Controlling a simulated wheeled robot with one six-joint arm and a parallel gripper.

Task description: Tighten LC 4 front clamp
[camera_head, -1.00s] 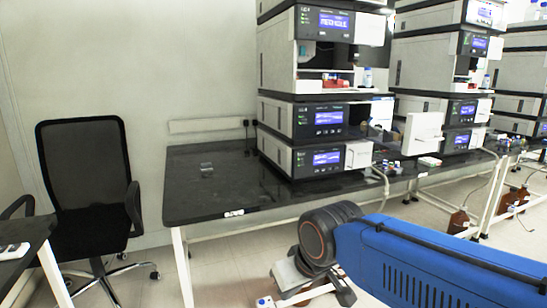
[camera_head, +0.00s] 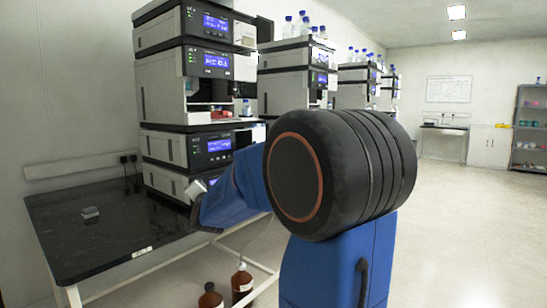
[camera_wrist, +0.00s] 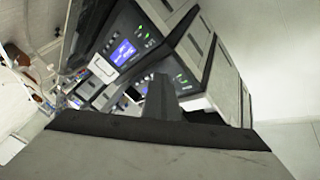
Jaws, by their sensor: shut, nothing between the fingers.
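The nearest instrument stack (camera_head: 190,90) stands on a black bench, with lit blue screens on its front. I cannot read which stack is LC 4. No clamp can be made out; my blue arm covers the lower front of the nearest stack in the head view. My gripper (camera_wrist: 161,85) shows in the wrist view as a dark narrow upright piece, shut and empty. Behind it a tilted instrument stack (camera_wrist: 150,40) shows a blue screen (camera_wrist: 123,52) and a white front part (camera_wrist: 102,68). I cannot tell whether the gripper touches the stack.
The black bench top (camera_head: 105,235) is mostly clear at left, with a small grey object (camera_head: 90,214) on it. Brown bottles (camera_head: 242,282) stand on the floor under the bench. More stacks (camera_head: 290,80) continue behind. The floor at right (camera_head: 470,230) is open.

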